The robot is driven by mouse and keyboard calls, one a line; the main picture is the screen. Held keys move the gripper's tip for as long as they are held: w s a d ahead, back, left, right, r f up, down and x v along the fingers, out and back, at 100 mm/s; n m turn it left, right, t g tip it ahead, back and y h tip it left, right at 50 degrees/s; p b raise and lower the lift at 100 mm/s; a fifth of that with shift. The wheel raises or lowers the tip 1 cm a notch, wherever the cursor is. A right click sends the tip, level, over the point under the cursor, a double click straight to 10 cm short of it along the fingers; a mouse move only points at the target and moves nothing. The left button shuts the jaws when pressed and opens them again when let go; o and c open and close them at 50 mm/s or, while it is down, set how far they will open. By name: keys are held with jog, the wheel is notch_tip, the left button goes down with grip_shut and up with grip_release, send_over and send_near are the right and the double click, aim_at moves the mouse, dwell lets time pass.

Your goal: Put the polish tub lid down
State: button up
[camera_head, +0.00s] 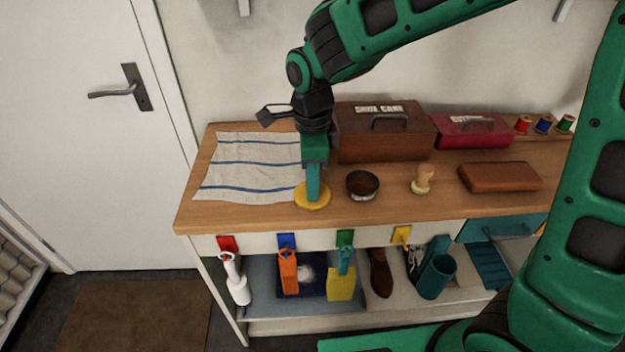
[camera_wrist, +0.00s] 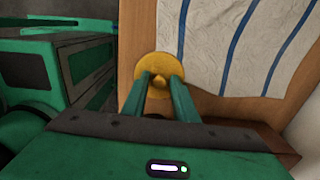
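The polish tub lid (camera_head: 312,199) is a round yellow disc with a small knob. It is at the left-centre of the worktop, by the towel's right edge, and looks level and at or very close to the surface. My gripper (camera_head: 312,190) points straight down over it. In the wrist view the lid (camera_wrist: 152,62) is centred under my gripper (camera_wrist: 160,77), with its knob between the two fingertips; the fingers look shut on the knob. The lid's underside is hidden.
A striped towel (camera_head: 245,170) lies to the left. A brown shoe-care box (camera_head: 385,142) and a red box (camera_head: 473,133) stand behind. A wooden-handled brush (camera_head: 422,180) and a brown block (camera_head: 500,177) are to the right. Bare wood (camera_head: 270,215) shows in front.

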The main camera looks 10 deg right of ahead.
jog(key=shift+s+d+f, duration=0.15)
notch_tip(320, 180, up, 13)
jog(key=shift+f, duration=0.2)
dwell(0.4)
jog(key=s+d+f+n, duration=0.1)
jog(key=s+d+n, duration=0.2)
jog(key=d, duration=0.9)
jog(key=s+d+f+n, duration=0.1)
jog(key=s+d+n, duration=0.15)
jog(key=d, duration=0.85)
jog(key=s+d+f+n, duration=0.2)
jog(key=s+d+n, duration=0.1)
jog(key=s+d, duration=0.3)
jog(key=s+d+f+n, duration=0.3)
jog(key=s+d, duration=0.3)
jog(key=s, duration=0.3)
